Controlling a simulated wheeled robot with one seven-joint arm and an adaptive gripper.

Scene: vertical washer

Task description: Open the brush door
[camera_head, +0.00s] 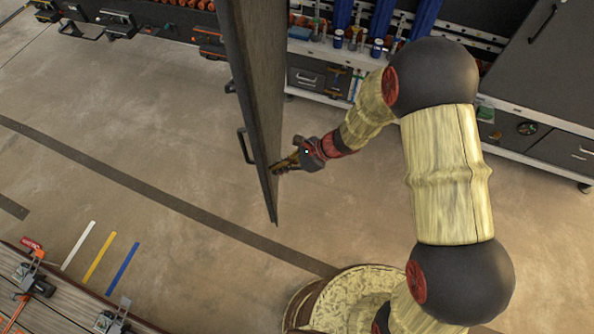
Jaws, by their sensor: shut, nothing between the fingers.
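The door (262,80) is a tall dark panel seen nearly edge-on, running from the top edge down to the picture's middle. Its black bar handle (246,146) is on the left face. My gripper (279,167) is shut and empty. It is on the right side of the door, opposite the handle, with its fingertips at the panel's right face near the lower end. I cannot tell whether they touch it. What the door is hinged to is out of view.
A workbench (62,312) with clamps is at the lower left. White, yellow and blue strips (98,258) lie near it. A cabinet (545,70) and drawers with cans and tools line the top right. Open floor (130,130) spreads left of the door.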

